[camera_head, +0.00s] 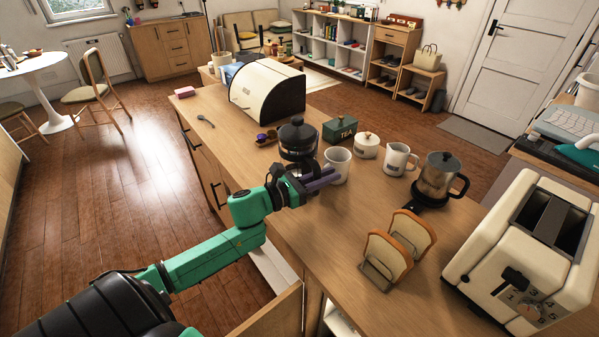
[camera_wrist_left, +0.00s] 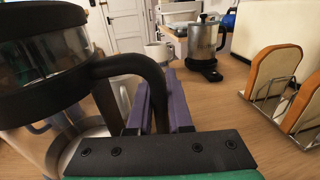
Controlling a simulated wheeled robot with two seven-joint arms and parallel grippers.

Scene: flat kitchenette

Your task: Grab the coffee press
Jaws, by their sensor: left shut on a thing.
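The coffee press (camera_head: 297,139), with a black lid, glass body and black handle, is at the counter's left side in the head view. In the left wrist view the coffee press (camera_wrist_left: 60,75) fills the left side, upright, with its curved black handle reaching toward my fingers. My left gripper (camera_head: 320,179), with purple fingers, is shut on the handle; the fingers also show in the left wrist view (camera_wrist_left: 168,100). The lower part of the press is partly hidden by my gripper in the head view, so I cannot tell whether it touches the counter.
A white mug (camera_head: 338,165) stands close to the press on the right. A green tea box (camera_head: 340,130), a lidded white pot (camera_head: 367,146), a white jug (camera_head: 398,159), a metal kettle (camera_head: 437,178), a toast rack (camera_head: 376,274) and a toaster (camera_head: 520,250) share the counter.

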